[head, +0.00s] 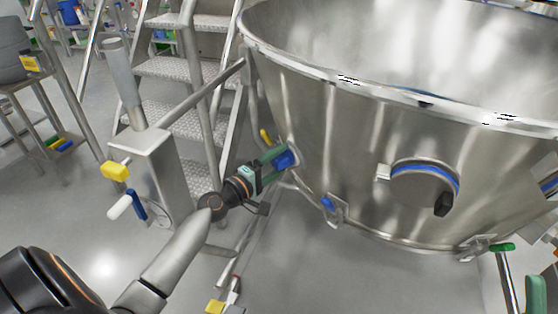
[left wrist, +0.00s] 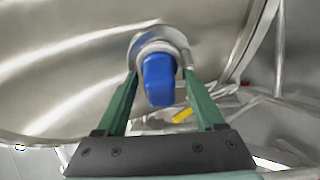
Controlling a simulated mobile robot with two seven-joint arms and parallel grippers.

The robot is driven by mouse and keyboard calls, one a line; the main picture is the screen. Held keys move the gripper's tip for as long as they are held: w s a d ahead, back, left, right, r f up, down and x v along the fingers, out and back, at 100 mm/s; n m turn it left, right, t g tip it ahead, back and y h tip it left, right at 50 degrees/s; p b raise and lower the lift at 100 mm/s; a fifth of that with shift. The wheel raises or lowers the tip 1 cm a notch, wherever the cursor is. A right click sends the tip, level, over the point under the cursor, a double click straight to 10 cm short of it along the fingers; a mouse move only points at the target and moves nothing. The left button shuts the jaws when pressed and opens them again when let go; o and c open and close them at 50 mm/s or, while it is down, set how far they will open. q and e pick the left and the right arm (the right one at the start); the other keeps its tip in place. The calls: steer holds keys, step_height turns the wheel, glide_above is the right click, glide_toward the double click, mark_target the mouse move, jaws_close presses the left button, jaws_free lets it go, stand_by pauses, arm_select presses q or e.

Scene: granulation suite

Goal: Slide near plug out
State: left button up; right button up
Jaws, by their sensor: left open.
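The near plug (head: 285,159) is a blue block-shaped knob in a round metal fitting on the lower left wall of the large steel vessel (head: 330,125). In the left wrist view the plug (left wrist: 158,80) sits in its collar, between my fingers. My left gripper (head: 274,160) is open, with one green finger on each side of the plug. In the left wrist view the left gripper (left wrist: 160,82) shows small gaps beside the plug. A green piece at the lower right edge looks like part of my right gripper (head: 536,295); its jaws cannot be made out.
A blue-tipped bracket (head: 333,208) and a round port with a blue band (head: 425,183) are on the vessel to the right. Metal steps (head: 180,68) and a steel post box (head: 160,165) with a yellow handle stand left. Floor below the vessel is mostly clear.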

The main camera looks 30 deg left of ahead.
arm_select(q)
steer(key=shift+c, duration=0.2)
jaws_close()
stand_by(0.3)
stand_by(0.3)
